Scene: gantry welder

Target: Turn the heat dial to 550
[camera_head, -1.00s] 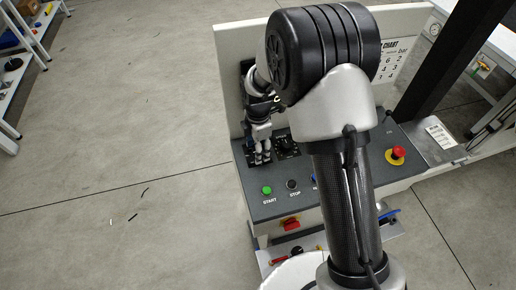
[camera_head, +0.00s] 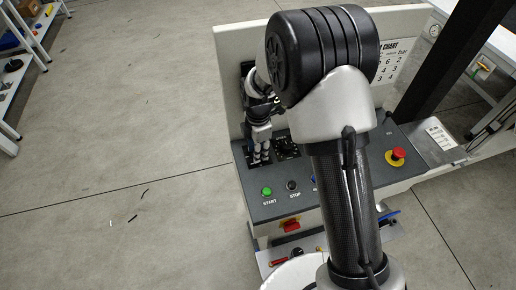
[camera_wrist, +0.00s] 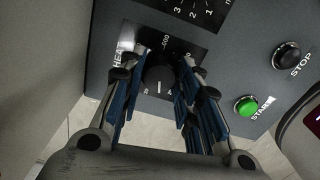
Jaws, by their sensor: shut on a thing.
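The heat dial (camera_wrist: 158,80) is a dark round knob on a black scale plate marked HEAT, in the middle of the wrist view. A white pointer line shows on its near edge. The number 600 is readable at the scale's far side; other marks are partly hidden by the fingers. My gripper (camera_wrist: 156,92) has its two blue-padded fingers on either side of the knob, shut on it. In the head view my gripper (camera_head: 261,153) is down at the left end of the control panel (camera_head: 340,190), and it hides the heat dial there.
A second dial (camera_head: 286,146) sits just right of my gripper. The green START button (camera_head: 267,191) and black STOP button (camera_head: 292,186) are near the front edge. A red emergency button (camera_head: 396,156) is at the right. An upright white board with a chart (camera_head: 395,60) stands behind.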

